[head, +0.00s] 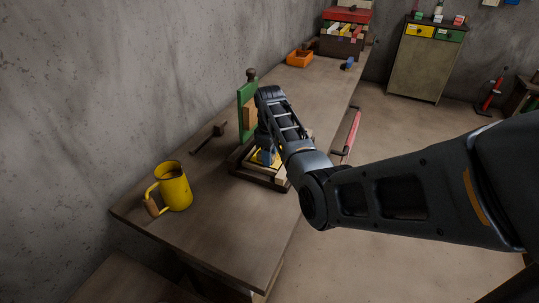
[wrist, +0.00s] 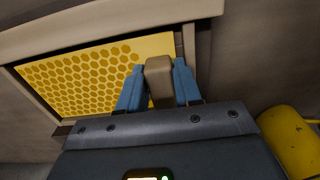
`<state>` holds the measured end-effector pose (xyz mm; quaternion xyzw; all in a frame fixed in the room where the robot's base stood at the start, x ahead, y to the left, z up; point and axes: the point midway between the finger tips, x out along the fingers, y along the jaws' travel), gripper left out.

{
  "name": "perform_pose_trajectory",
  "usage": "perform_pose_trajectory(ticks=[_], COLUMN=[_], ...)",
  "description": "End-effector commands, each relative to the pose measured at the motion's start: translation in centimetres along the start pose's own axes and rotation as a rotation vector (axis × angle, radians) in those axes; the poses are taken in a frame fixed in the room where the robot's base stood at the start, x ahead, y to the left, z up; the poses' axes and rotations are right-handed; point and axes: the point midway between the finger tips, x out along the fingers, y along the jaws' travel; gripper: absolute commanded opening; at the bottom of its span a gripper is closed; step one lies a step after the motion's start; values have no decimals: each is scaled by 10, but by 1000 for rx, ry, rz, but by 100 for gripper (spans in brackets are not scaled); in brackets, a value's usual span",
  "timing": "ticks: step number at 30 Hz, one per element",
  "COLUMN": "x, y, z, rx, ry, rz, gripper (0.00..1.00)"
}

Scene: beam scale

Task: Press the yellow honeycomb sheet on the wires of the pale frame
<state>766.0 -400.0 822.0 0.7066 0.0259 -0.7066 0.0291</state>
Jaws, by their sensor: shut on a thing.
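The yellow honeycomb sheet (wrist: 90,75) lies inside the pale frame (wrist: 120,18) in the wrist view. Its right part is partly hidden by my gripper. In the head view only a bit of yellow sheet (head: 256,158) shows beneath my gripper, on a dark wooden base (head: 245,174). My gripper (wrist: 159,82) has its blue fingers shut on a tan block (wrist: 158,75), which sits over the sheet's right edge close to the frame's side bar. I cannot tell whether the block touches the sheet. My gripper (head: 266,156) is largely hidden by my arm in the head view.
A yellow mug (head: 175,190) stands near the bench's front left; it also shows in the wrist view (wrist: 290,142). A green upright board (head: 245,105) stands behind the frame. A dark-handled tool (head: 208,138) lies by the wall. An orange box (head: 299,58) is farther back.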

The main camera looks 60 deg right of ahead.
Motion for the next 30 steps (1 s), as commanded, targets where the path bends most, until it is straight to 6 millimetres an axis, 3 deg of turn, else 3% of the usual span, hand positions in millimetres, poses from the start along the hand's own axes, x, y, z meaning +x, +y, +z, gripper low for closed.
perform_pose_trajectory(ticks=[24,25,30], x=[2,2,2], y=[0,0,0], z=[0,0,0], rx=[0,0,0], ry=[1,1,0], rz=[1,1,0], gripper=[0,35,51])
